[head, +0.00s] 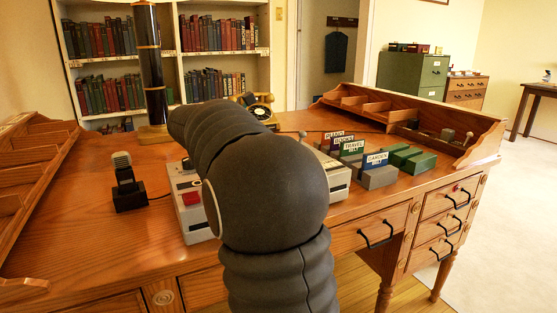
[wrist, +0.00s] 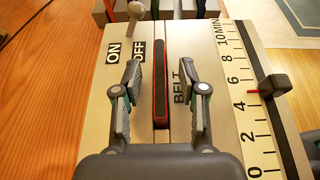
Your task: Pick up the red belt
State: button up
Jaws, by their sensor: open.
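The belt (wrist: 160,90) is a narrow dark strip with red edges. It runs lengthwise in a slot of a cream machine (wrist: 225,110), beside the printed word BELT. My gripper (wrist: 160,72) is open above the machine, with one finger on each side of the belt and a gap to each. The belt's near end meets a red-edged part close to my gripper's body. In the head view my dark arm covers most of the machine (head: 335,175), and neither the belt nor my gripper's fingers can be made out.
The machine has a pale lever (wrist: 134,20) by ON and OFF, and a dark slider knob (wrist: 275,86) along a minute scale. A microphone (head: 124,182) stands left on the desk (head: 90,240). Labelled blocks (head: 378,172) stand right. A telephone (head: 258,107) and dark column (head: 150,65) are behind.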

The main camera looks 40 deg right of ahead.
grip_shut()
jog(key=shift+r, duration=0.1)
